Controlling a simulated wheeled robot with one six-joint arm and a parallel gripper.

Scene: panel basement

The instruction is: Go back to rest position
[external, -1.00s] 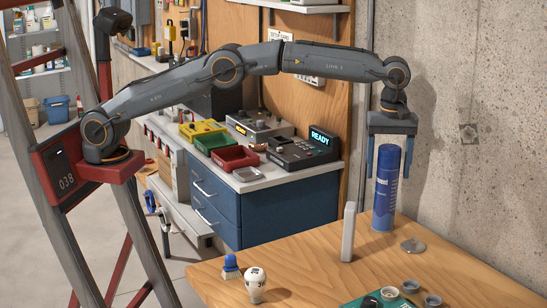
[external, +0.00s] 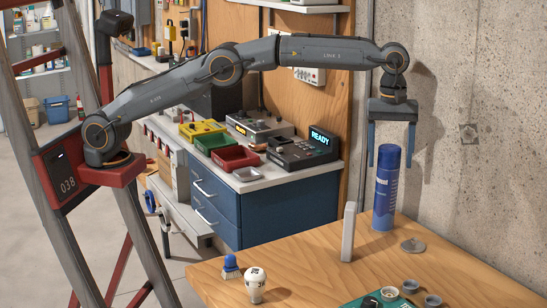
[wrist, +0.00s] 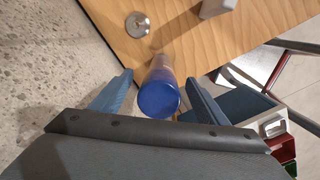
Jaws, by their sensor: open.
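My gripper (external: 391,158) points down with its two blue fingers apart. It hangs above a blue spray can (external: 386,190) that stands upright on the wooden table (external: 460,265). In the external view the fingertips are near the height of the can's top. In the wrist view the can (wrist: 160,92) shows end-on between and beyond the fingers (wrist: 158,95), with its round blue top towards the camera. The gripper holds nothing.
A white upright block (external: 348,232) and a metal disc (external: 413,245) stand close to the can. A concrete wall (external: 470,110) rises behind. Air above the table is clear.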

